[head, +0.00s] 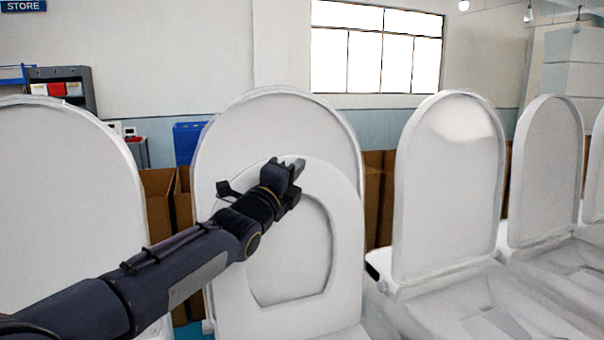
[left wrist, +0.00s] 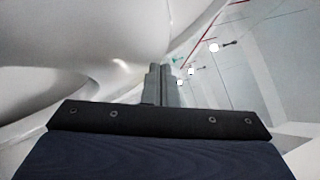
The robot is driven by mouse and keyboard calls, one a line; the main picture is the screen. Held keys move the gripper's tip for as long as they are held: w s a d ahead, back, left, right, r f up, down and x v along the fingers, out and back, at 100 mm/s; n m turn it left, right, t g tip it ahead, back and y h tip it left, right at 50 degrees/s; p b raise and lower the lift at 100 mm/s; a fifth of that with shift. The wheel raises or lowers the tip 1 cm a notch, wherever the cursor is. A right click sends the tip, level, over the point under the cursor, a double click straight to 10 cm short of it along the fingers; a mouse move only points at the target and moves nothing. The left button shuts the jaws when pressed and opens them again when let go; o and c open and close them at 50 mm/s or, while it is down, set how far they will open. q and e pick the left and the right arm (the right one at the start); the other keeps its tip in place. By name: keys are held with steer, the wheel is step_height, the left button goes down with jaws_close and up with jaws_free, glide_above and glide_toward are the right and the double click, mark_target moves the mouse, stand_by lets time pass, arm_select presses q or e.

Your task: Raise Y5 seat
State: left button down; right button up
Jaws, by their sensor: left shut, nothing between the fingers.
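The toilet in the middle of the head view has its white lid (head: 285,115) standing upright. Its white ring-shaped seat (head: 347,240) also stands raised, in front of the lid, with the lid's face showing through the opening. I see no Y5 label on it. My left gripper (head: 297,167) is shut and empty, in front of the upper part of the seat. The arm hides part of the ring's left side. In the left wrist view my shut fingers (left wrist: 160,85) point up beside a smooth white surface; whether they touch it I cannot tell. My right gripper is not in view.
Neighbouring toilets have upright lids on the left (head: 60,190) and right (head: 450,180), with more farther right. Cardboard boxes (head: 160,205) stand behind the row. A grey shelf (head: 65,85) and a window (head: 375,48) are at the back.

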arm_select(q)
steer(key=shift+w+a+r, duration=0.1)
steer(key=shift+a+r, duration=0.15)
steer(key=shift+r, duration=0.05)
